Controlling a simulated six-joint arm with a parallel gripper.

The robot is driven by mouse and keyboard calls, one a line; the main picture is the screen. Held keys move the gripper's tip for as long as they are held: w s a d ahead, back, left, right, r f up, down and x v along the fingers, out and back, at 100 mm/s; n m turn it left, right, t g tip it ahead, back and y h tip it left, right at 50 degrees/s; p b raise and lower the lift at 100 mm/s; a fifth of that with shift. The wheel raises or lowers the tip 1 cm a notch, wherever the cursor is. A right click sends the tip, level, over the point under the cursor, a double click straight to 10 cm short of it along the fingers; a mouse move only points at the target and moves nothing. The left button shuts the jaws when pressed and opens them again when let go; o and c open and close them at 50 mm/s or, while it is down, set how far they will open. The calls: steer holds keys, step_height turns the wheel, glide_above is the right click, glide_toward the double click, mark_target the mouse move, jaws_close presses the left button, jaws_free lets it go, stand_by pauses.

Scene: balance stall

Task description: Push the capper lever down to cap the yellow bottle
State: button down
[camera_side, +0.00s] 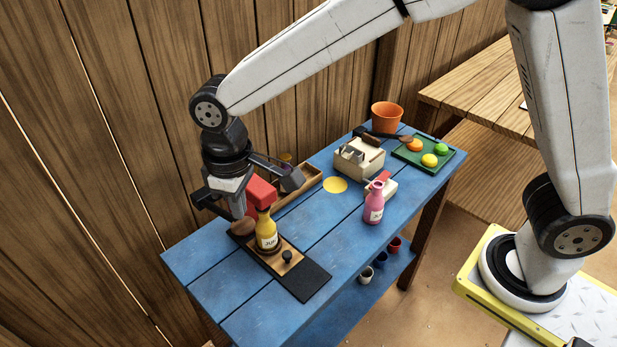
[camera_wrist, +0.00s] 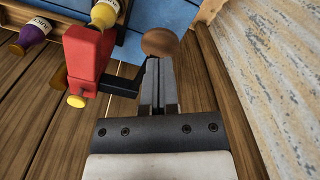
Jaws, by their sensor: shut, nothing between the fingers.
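The yellow bottle (camera_side: 266,232) stands upright on the wooden plate of the capper's dark base (camera_side: 310,280), under the red capper head (camera_side: 262,190). In the wrist view the red capper (camera_wrist: 88,55) and part of the yellow bottle (camera_wrist: 105,12) show at upper left. The lever's round brown knob (camera_side: 242,227) sits low, left of the bottle; it also shows in the wrist view (camera_wrist: 160,43). My gripper (camera_side: 238,212) is shut and empty, pointing down with its fingertips at the knob. Whether they touch it I cannot tell. The bottle's top is partly hidden.
A pink bottle (camera_side: 374,205) stands right of the capper on the blue table (camera_side: 330,235). Behind are a wooden crate (camera_side: 360,160), an orange pot (camera_side: 387,116) and a green tray (camera_side: 440,160) with round fruit. A purple bottle (camera_wrist: 35,35) shows in the wrist view.

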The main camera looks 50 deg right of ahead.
mark_target(245, 226)
steer(key=shift+f, duration=0.45)
steer(key=shift+f, duration=0.35)
steer(key=shift+f, duration=0.55)
steer(key=shift+s+f, duration=0.2)
steer(key=shift+f, duration=1)
steer(key=shift+s+f, duration=0.15)
steer(key=shift+f, duration=1)
steer(key=shift+r, duration=0.1)
steer(key=shift+w+r, duration=0.2)
steer(key=shift+r, duration=1.6)
steer(key=shift+w+r, duration=0.15)
steer(key=shift+r, duration=1.65)
steer(key=shift+d, duration=0.1)
